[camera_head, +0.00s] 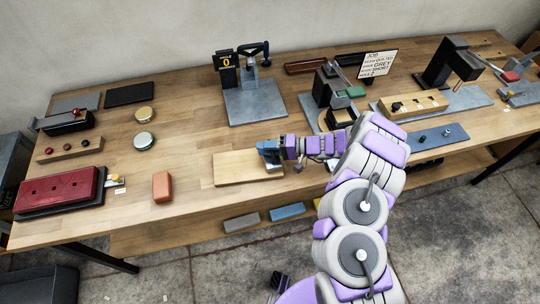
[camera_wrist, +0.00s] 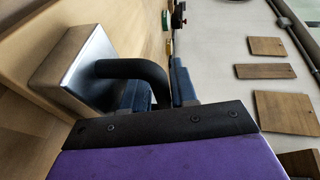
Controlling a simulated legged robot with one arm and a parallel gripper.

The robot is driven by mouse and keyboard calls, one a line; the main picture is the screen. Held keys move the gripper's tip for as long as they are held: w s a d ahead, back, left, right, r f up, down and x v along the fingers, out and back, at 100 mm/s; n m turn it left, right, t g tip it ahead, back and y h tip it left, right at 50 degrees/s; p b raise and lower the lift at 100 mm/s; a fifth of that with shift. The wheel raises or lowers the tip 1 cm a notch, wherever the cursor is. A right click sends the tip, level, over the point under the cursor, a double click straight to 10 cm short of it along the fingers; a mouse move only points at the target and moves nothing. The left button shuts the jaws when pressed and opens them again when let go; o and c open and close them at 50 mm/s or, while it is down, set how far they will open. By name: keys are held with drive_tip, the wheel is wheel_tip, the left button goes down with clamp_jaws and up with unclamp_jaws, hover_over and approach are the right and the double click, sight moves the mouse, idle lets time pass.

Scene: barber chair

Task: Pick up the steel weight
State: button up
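The steel weight (camera_wrist: 85,65) is a shiny metal block with a black bent handle (camera_wrist: 130,68), at the left of the wrist view. In the head view, it is a small grey-blue shape (camera_head: 268,157) at the right end of a pale wooden board (camera_head: 235,172), partly hidden by my gripper. My gripper (camera_wrist: 160,90) is right at the handle. One dark blue finger shows behind the handle and the other to its right, with a gap between them. I cannot tell whether the fingers press on the handle.
An orange block (camera_head: 162,187) and a dark red case (camera_head: 60,190) lie to the left on the wooden bench. A grey plate with a clamp (camera_head: 255,103) stands behind. A fixture with a green part (camera_head: 335,95) stands right of it. Bars (camera_head: 287,211) lie on the lower shelf.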

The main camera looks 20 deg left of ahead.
drive_tip(key=shift+d+r, duration=0.1)
drive_tip(key=shift+d, duration=0.15)
drive_tip(key=shift+c, duration=0.4)
clamp_jaws()
drive_tip(key=shift+a, duration=0.1)
drive_tip(key=shift+f, duration=0.2)
idle(0.4)
